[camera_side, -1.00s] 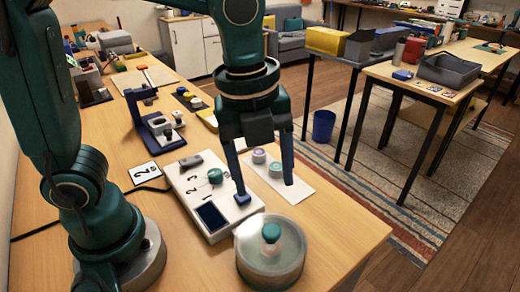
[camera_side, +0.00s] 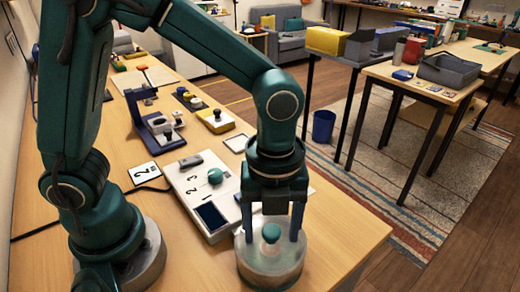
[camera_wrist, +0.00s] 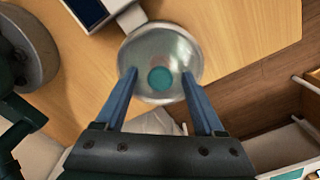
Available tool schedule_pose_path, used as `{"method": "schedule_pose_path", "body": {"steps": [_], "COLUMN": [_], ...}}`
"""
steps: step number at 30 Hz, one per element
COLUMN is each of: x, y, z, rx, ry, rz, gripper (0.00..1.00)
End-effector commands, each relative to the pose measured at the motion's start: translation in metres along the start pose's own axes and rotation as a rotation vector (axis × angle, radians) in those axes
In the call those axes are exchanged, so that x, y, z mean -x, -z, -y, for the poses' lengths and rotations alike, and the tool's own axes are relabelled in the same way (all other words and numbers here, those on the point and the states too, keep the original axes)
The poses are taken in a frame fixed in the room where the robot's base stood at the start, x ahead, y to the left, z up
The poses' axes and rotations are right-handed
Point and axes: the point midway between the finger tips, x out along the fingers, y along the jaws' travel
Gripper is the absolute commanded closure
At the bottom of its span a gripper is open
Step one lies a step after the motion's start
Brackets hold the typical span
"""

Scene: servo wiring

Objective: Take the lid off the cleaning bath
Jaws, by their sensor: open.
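The cleaning bath (camera_side: 272,268) is a round, pale, translucent tub near the front edge of the wooden table. Its lid (camera_side: 252,247) is on it, with a teal knob (camera_side: 271,233) standing up in the middle. In the wrist view the lid (camera_wrist: 160,48) shows as a clear disc with the teal knob (camera_wrist: 160,79). My gripper (camera_side: 271,236) is open and points down over the bath, its blue fingers to either side of the knob and apart from it. In the wrist view my gripper's fingertips (camera_wrist: 159,73) also flank the knob. Nothing is held.
A white panel (camera_side: 205,190) with a dark blue screen, numerals and a teal knob lies just behind the bath. A blue stand (camera_side: 158,130) and a yellow block (camera_side: 216,121) are farther back. The table right of the bath (camera_side: 345,235) is clear.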

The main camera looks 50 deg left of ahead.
Motion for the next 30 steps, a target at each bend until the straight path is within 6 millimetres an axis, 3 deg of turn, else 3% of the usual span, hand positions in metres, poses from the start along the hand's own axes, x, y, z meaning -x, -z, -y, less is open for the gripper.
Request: {"method": "schedule_pose_path", "body": {"steps": [2,6,8,20,30], "x": [0.0,0.0,0.0,0.004,0.045], "y": [0.0,0.0,0.0,0.0,-0.002], "z": [0.0,0.0,0.0,0.0,0.0], "rx": [0.0,0.0,0.0,0.0,0.002], "ry": [0.0,0.0,0.0,0.002,0.007], "rz": [0.0,0.0,0.0,0.0,0.0], "gripper": [0.29,0.83,1.0,1.0,1.0]}}
